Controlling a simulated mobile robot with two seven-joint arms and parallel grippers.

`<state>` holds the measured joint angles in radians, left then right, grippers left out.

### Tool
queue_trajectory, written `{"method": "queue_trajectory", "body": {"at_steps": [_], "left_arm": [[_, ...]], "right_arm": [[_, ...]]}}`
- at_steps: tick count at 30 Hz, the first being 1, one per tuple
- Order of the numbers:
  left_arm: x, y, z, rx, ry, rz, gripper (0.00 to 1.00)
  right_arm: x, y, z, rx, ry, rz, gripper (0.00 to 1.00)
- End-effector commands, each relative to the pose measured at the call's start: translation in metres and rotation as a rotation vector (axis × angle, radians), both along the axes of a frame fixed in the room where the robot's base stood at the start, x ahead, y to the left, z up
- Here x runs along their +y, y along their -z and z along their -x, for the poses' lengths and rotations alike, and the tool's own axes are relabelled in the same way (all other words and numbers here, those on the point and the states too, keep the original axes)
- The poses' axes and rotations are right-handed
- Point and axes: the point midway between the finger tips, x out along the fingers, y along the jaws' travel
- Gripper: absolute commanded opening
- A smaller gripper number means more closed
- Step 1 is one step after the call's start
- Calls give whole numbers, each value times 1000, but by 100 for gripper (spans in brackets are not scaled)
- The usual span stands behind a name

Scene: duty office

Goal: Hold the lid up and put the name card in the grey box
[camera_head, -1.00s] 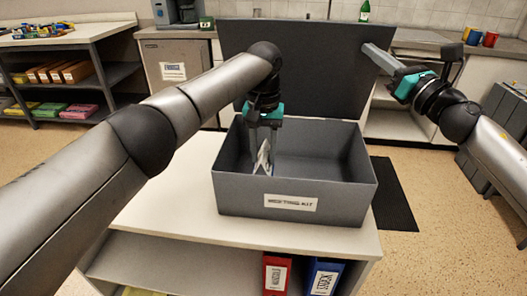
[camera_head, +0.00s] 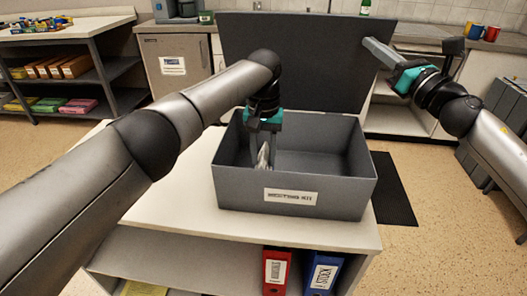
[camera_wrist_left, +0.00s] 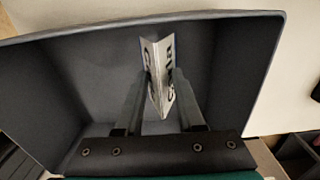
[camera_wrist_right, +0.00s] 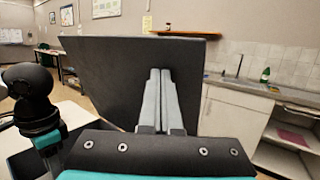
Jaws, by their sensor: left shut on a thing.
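The grey box (camera_head: 230,193) stands open on the white cabinet top, with a white label on its front. Its dark lid (camera_head: 300,60) is raised, nearly upright, at the back. My left gripper (camera_head: 262,164) is inside the left part of the box, pointing down. It is shut on the name card (camera_wrist_left: 156,68), a folded white card with dark lettering; the front wall hides its lower part in the head view. My right gripper (camera_head: 372,46) is at the lid's right edge. In the right wrist view its fingers (camera_wrist_right: 159,78) are together against the lid's face (camera_wrist_right: 105,70), nothing between them.
The white cabinet top (camera_head: 160,205) has free room left of the box. A red binder (camera_head: 275,270) and a blue binder (camera_head: 322,272) stand on the shelf below. A counter with a green bottle (camera_head: 365,8) and mugs (camera_head: 491,34) is behind.

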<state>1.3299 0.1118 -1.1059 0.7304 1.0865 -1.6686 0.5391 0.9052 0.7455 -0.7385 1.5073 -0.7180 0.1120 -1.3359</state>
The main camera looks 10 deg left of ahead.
Motion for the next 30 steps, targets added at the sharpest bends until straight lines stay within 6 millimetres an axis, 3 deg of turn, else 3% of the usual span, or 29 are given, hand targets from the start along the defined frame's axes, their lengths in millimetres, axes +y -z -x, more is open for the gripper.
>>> {"method": "queue_trajectory", "body": {"at_steps": [27, 28, 30], "left_arm": [[0, 20, 0, 0, 0, -1, 0], [0, 20, 0, 0, 0, -1, 41], [0, 20, 0, 0, 0, 0, 48]], "right_arm": [[0, 0, 0, 0, 0, 0, 0], [0, 0, 0, 0, 0, 0, 0], [0, 0, 0, 0, 0, 0, 0]]}}
